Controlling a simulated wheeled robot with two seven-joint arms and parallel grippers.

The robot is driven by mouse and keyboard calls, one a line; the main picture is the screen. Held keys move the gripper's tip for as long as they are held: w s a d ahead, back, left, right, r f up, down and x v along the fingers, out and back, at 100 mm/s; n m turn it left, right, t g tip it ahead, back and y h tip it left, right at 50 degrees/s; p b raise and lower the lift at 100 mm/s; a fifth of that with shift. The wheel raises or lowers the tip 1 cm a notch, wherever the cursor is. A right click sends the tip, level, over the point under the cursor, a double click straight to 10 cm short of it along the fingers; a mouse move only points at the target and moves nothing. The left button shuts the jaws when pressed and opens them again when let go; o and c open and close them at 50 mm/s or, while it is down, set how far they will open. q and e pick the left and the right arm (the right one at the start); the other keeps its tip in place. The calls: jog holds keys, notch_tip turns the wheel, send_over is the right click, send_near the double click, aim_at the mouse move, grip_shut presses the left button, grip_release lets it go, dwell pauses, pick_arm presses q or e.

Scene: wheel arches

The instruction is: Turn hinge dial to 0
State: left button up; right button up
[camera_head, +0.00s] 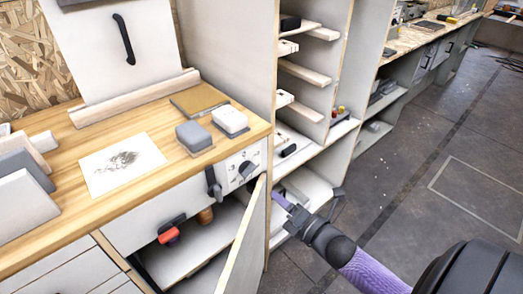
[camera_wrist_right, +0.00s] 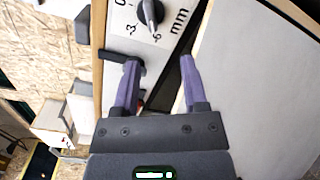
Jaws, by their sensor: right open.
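The hinge dial is a dark round knob (camera_head: 246,169) on a white panel at the right end of the bench front. My right gripper (camera_head: 279,196) is right of the panel beyond the open door. In the wrist view my right gripper (camera_wrist_right: 160,62) is open and empty, its fingertips short of the knob. My left gripper is not in view.
A dark handle (camera_wrist_right: 118,58) lies by the left finger of my right gripper. An open cabinet door (camera_head: 246,237) stands below the panel; its pale face fills the wrist view's right. Grey and white blocks (camera_head: 194,136) sit on the bench. Floor at right is mostly clear.

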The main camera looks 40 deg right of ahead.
aim_at(252, 173)
jog(key=shift+n, duration=0.3)
jog(key=w+b, duration=0.1)
jog(key=w, duration=0.2)
jog(key=w+b, duration=0.1)
jog(key=w, duration=0.2)
jog(key=w+b, duration=0.2)
jog(key=w, duration=0.1)
jog(key=shift+w+a+r, duration=0.1)
jog(key=shift+a+r, duration=0.25)
jog(key=shift+a, duration=0.05)
jog(key=shift+w, duration=0.3)
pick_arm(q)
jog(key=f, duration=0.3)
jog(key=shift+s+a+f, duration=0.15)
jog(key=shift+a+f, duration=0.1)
pick_arm(e)
jog(key=shift+w+r, duration=0.15)
grip_shut()
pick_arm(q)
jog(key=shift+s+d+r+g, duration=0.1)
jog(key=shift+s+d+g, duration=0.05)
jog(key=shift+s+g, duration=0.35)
